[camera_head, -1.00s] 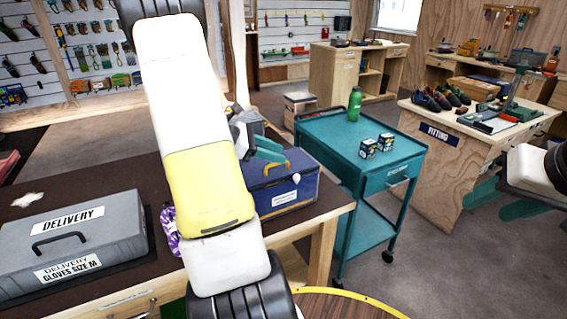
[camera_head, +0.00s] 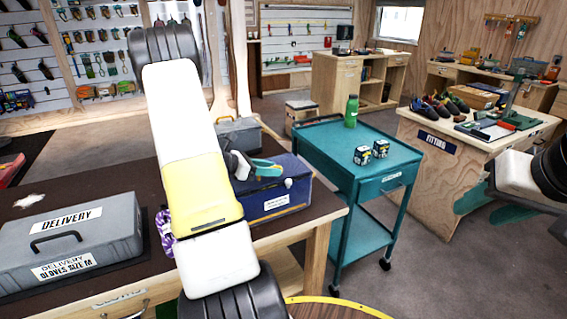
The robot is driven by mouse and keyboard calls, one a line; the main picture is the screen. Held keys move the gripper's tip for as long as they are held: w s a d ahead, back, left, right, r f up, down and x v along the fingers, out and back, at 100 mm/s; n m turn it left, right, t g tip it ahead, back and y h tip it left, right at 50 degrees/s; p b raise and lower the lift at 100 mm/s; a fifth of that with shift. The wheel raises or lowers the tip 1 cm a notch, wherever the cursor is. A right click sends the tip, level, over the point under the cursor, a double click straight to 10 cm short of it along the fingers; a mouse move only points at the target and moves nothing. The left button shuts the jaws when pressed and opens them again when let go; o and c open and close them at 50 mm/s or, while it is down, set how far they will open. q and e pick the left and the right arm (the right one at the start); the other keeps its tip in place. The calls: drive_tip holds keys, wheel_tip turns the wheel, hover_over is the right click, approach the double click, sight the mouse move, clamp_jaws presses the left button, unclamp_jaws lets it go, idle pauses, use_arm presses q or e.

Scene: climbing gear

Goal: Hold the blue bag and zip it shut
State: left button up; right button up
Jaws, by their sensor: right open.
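The blue bag (camera_head: 288,203), a dark blue box-shaped bag with a pale label on its front, sits on the brown-topped table, partly hidden by my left arm. A small white tab (camera_head: 288,182) shows near its upper front edge. My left gripper (camera_head: 266,169) has teal fingers over the left part of the bag's top. I cannot tell whether they touch it or how far apart they are. My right gripper (camera_head: 488,207) is open and empty at the right edge, far from the bag, in front of the fitting bench.
A grey delivery case (camera_head: 105,228) stands on the table's left part. A purple coil (camera_head: 165,232) lies beside my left arm, and a grey toolbox (camera_head: 238,132) is behind the bag. A teal cart (camera_head: 330,150) with a green bottle (camera_head: 351,111) and two small boxes stands right of the table.

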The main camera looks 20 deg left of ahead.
use_arm(q)
clamp_jaws()
idle(1.4)
